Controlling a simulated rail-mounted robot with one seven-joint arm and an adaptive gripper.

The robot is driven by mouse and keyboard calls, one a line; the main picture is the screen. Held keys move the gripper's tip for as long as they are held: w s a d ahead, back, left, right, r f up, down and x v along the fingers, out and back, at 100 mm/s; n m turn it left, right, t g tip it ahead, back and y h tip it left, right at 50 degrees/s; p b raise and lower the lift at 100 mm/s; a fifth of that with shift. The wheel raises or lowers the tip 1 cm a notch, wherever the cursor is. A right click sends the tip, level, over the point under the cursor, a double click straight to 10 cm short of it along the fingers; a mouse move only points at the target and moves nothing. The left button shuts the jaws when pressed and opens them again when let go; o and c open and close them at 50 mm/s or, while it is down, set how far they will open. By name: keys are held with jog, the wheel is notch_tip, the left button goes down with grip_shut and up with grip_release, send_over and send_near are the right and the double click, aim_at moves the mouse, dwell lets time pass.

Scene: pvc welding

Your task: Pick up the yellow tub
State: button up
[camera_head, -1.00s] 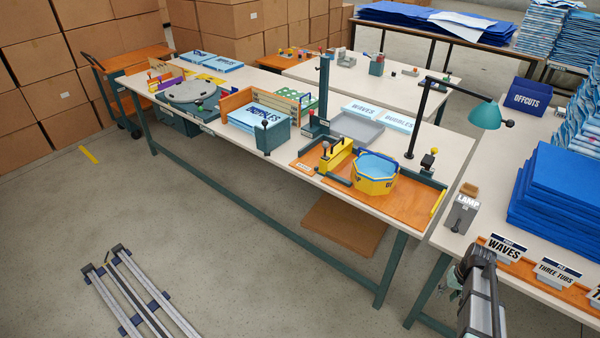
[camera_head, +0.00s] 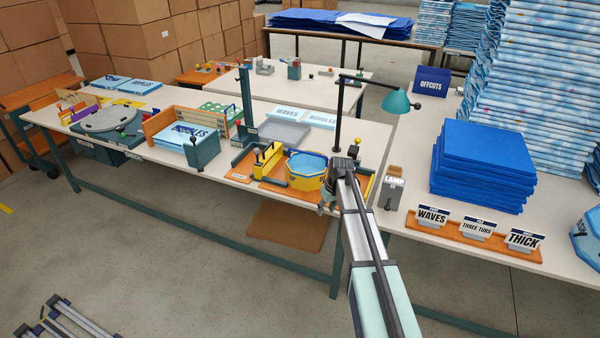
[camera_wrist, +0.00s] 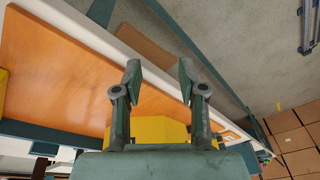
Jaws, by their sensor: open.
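The yellow tub (camera_head: 306,181) is an open, many-sided tub with a blue inside, standing upright on the orange board (camera_head: 273,187) of the long table. My gripper (camera_head: 327,207) is by the tub's right front side in the head view, with my arm reaching in from below. In the wrist view my gripper (camera_wrist: 160,70) is open, its two fingers apart with nothing between the tips. A yellow surface, apparently the tub (camera_wrist: 160,129), shows behind the finger bases, mostly hidden by the gripper body. I cannot tell whether they touch.
A lamp (camera_head: 397,101) on a tall post stands behind my gripper. A yellow clamp (camera_head: 267,160) is left of the tub, and a grey tray (camera_head: 285,132) behind it. A grey LAMP box (camera_head: 391,193) stands to the right. Open floor (camera_head: 190,270) lies in front.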

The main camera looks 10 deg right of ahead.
jog(key=w+r+n+t, duration=0.1)
jog(key=w+r+n, duration=0.4)
jog(key=w+r, duration=0.85)
jog(key=n+t+y+p, duration=0.1)
jog(key=n, duration=0.2)
send_near(308, 153)
jog(key=w+f+p, duration=0.2)
jog(key=f+p, duration=0.1)
jog(key=shift+a+f, duration=0.1)
jog(key=shift+f, duration=0.1)
jog(key=shift+a+p+x, duration=0.15)
jog(key=shift+p+x, duration=0.7)
jog(key=shift+x, duration=0.75)
jog(key=shift+a+p+x, duration=0.1)
jog(key=shift+p+x, duration=0.75)
jog(key=shift+x, duration=0.8)
jog(key=shift+s+f, duration=0.1)
jog(key=shift+s, duration=0.05)
jog(key=shift+f+b, duration=0.25)
jog(key=shift+b, duration=0.2)
grip_shut()
